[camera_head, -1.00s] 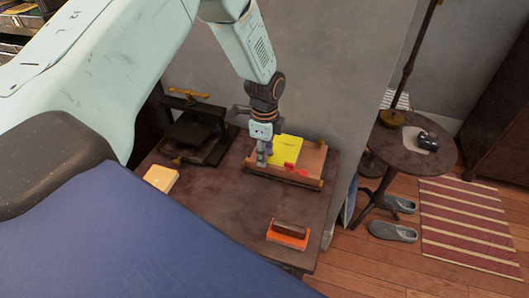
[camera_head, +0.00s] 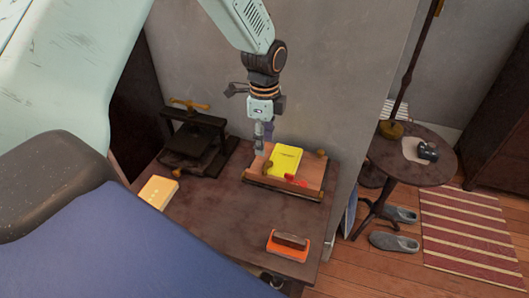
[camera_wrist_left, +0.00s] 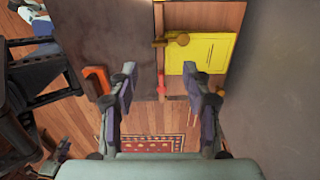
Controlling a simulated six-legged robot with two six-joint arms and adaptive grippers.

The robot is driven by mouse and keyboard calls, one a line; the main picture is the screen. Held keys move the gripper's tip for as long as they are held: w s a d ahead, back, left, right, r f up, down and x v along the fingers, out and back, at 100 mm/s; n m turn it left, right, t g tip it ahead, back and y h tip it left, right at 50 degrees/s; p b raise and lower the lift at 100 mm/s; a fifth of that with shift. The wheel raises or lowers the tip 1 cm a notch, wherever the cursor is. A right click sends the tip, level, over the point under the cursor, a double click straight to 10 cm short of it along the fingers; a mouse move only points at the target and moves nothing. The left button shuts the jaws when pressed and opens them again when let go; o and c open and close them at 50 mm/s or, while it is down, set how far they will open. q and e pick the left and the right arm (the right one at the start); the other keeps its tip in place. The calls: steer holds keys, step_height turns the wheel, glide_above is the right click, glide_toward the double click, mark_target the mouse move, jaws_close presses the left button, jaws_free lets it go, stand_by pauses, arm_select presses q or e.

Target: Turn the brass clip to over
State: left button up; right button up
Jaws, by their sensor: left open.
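The brass clip (camera_head: 267,168) sits at the left edge of a yellow booklet (camera_head: 286,160) on a wooden board (camera_head: 312,172). In the left wrist view the clip (camera_wrist_left: 172,41) lies sideways, its round end over the yellow booklet (camera_wrist_left: 212,55). My left gripper (camera_head: 262,150) hangs above the board's left part, apart from the clip. In the left wrist view its two fingers (camera_wrist_left: 160,75) are spread, with nothing between them, and the clip lies beyond the tips.
A red piece (camera_head: 295,180) lies at the board's front. A dark press (camera_head: 194,140) stands left on the table (camera_head: 215,215), with a cream block (camera_head: 158,191) nearer. An orange-based block (camera_head: 289,246) is at the front right. A grey wall rises behind the board.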

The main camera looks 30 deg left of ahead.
arm_select(q)
steer(key=shift+r, duration=1.3)
